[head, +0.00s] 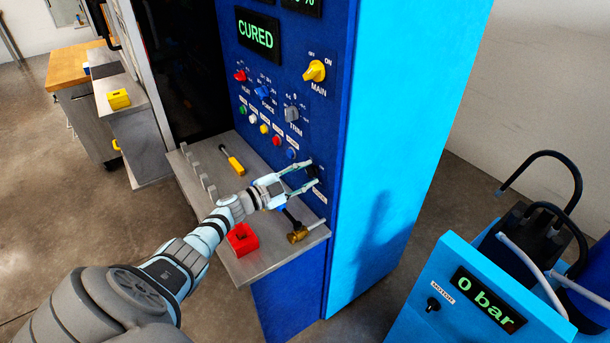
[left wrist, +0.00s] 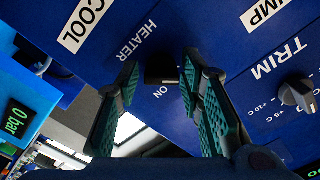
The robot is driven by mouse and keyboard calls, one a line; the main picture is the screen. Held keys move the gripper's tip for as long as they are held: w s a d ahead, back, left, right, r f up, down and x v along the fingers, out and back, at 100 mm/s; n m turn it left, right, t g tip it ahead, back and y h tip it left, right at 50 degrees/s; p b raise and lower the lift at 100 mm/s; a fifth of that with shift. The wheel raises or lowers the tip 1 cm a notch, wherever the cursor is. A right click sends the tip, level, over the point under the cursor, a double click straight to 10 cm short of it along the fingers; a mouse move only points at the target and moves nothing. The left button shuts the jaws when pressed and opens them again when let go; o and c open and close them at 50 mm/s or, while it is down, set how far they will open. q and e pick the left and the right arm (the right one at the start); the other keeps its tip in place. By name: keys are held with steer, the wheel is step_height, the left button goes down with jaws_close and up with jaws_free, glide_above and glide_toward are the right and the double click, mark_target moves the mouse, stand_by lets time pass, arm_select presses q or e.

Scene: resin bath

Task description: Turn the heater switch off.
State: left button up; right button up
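The heater switch (left wrist: 160,68) is a small black part on the blue panel, beside the lettering HEATER and ON in the left wrist view. It also shows as a dark spot (head: 313,171) low on the panel in the head view. Which way it is set I cannot tell. My left gripper (head: 312,174) is open at the panel, with one fingertip on each side of the switch. In the left wrist view the two green-padded fingers (left wrist: 160,64) stand apart with a gap around the switch; contact is unclear. My right gripper is out of view.
Above are a yellow MAIN knob (head: 314,71), several smaller knobs and coloured buttons, and a CURED display (head: 258,35). A grey shelf (head: 268,262) below carries a red block (head: 242,238), a brass-headed hammer (head: 298,236) and a yellow-handled tool (head: 232,161). A light-blue pump unit (head: 455,303) stands right.

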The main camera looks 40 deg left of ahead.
arm_select(q)
steer(key=shift+o, duration=0.6)
steer(key=v, duration=1.2)
